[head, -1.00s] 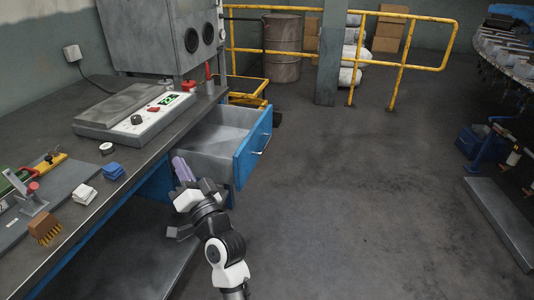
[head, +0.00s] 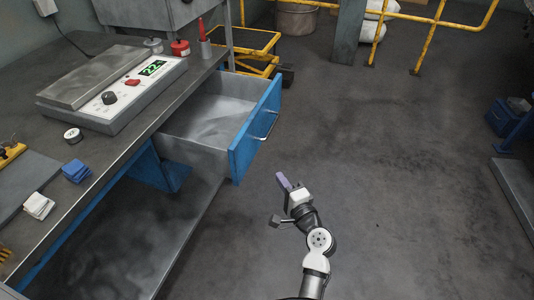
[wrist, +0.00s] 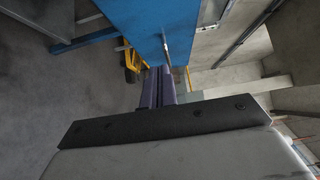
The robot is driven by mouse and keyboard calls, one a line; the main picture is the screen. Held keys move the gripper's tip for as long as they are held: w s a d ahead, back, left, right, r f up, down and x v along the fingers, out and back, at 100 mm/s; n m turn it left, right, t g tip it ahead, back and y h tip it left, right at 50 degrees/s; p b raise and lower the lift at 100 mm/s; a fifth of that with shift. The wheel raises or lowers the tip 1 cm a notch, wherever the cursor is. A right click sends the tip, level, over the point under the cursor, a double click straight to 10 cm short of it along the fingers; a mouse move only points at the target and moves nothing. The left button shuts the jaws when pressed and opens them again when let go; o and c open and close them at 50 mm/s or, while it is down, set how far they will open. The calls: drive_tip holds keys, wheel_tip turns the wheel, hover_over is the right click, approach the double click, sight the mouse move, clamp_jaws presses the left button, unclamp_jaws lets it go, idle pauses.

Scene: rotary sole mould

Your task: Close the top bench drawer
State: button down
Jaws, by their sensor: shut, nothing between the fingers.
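The top bench drawer (head: 212,125) stands pulled out from under the bench top in the head view. It is grey inside and looks empty. Its blue front (head: 256,128) carries a silver bar handle (head: 266,126). My gripper (head: 282,181) is shut and empty, out over the floor to the right of and nearer than the drawer front, apart from it. In the wrist view my purple fingers (wrist: 157,88) lie together, pointing toward the blue drawer front (wrist: 145,28), with the handle (wrist: 167,50) just beyond them.
The bench top (head: 110,150) bears a scale (head: 120,85), a blue cloth stack (head: 76,171) and a white one (head: 38,205). A blue bracket-like panel (head: 160,172) shows under the bench. A yellow trolley (head: 250,45) stands behind the drawer.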

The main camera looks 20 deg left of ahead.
drive_tip(key=p, duration=0.3)
approach(250, 147)
drive_tip(key=w, duration=0.4)
drive_tip(key=a+p, duration=0.1)
drive_tip(key=a, duration=0.2)
drive_tip(key=shift+a+r, duration=0.1)
drive_tip(key=shift+r, duration=0.05)
drive_tip(key=shift+w+a, duration=0.1)
drive_tip(key=shift+a, duration=0.3)
drive_tip(key=shift+a, duration=0.1)
